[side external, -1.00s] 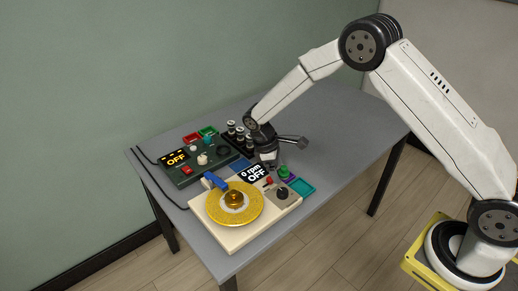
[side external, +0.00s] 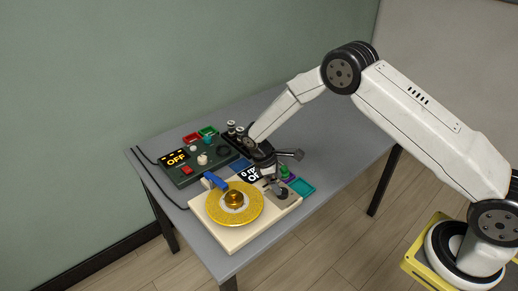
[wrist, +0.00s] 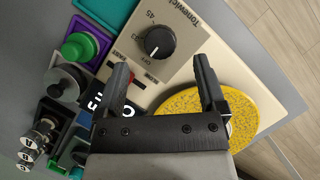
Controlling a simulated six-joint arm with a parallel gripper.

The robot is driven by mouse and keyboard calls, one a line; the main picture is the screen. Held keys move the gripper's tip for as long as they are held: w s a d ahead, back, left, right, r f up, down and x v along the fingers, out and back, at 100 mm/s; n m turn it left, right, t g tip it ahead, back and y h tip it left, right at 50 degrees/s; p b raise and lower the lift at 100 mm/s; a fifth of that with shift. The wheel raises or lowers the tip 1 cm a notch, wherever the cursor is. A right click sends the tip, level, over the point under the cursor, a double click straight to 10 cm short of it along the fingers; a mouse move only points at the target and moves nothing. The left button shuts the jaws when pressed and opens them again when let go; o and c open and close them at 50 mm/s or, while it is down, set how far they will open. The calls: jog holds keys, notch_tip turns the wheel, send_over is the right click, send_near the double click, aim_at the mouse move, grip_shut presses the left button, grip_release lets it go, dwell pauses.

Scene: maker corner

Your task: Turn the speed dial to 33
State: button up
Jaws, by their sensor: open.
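The speed dial (wrist: 159,43) is a round black knob with a white pointer line on the cream turntable base (wrist: 190,55). In the wrist view the labels 45 and 33 are printed beside it, and the pointer slants down and left. In the side external view the dial (side external: 282,193) sits at the base's right end, close to my gripper. My gripper (wrist: 161,70) is open and empty, its two fingers apart, with the dial ahead of the gap between them. The display (wrist: 112,108) is partly hidden by a finger; part of OFF shows.
The gold platter (wrist: 240,110) lies beside the right finger in the wrist view. A green knob (wrist: 79,47) in a purple tray, a teal tray (wrist: 105,10) and dark bottles (wrist: 40,130) stand left. A dark control box (side external: 195,165) with an OFF display sits behind the turntable.

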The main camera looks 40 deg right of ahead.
aim_at(283, 191)
jog(key=shift+x, duration=2.15)
grip_shut()
